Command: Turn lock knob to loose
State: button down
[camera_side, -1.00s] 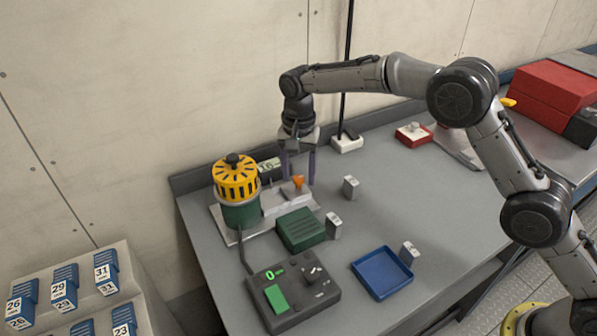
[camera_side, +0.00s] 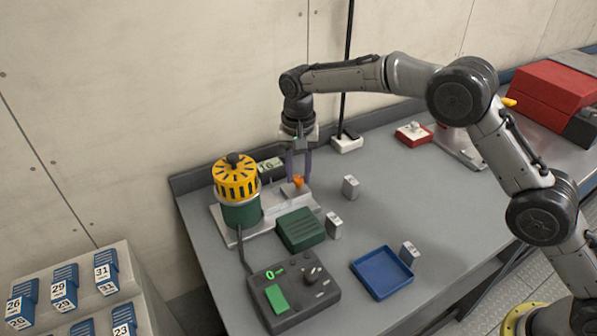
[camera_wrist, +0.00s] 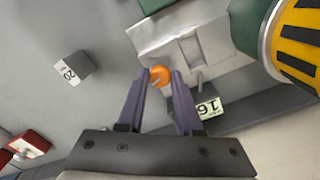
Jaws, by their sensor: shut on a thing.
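The small orange lock knob (camera_side: 298,181) sits on the grey metal base beside the yellow-and-green motor unit (camera_side: 237,190). It also shows in the wrist view (camera_wrist: 160,76), between the fingertips. My gripper (camera_side: 297,178) points down from above with its purple fingers around the knob. In the wrist view my gripper (camera_wrist: 160,78) is shut on the knob, one finger on each side. A short white line shows on the knob's face; which setting it marks cannot be told. The grey base (camera_wrist: 205,45) extends beyond the fingertips.
Several small grey numbered blocks, one here (camera_side: 350,187), stand to the right. A "16" label (camera_wrist: 209,108) is close to the fingers.

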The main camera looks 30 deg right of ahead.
jog(key=n, duration=0.4)
jog(key=shift+r, duration=0.1)
jog(key=n, duration=0.7)
jog(key=shift+n, duration=2.1)
jog(key=c, duration=0.6)
grip_release()
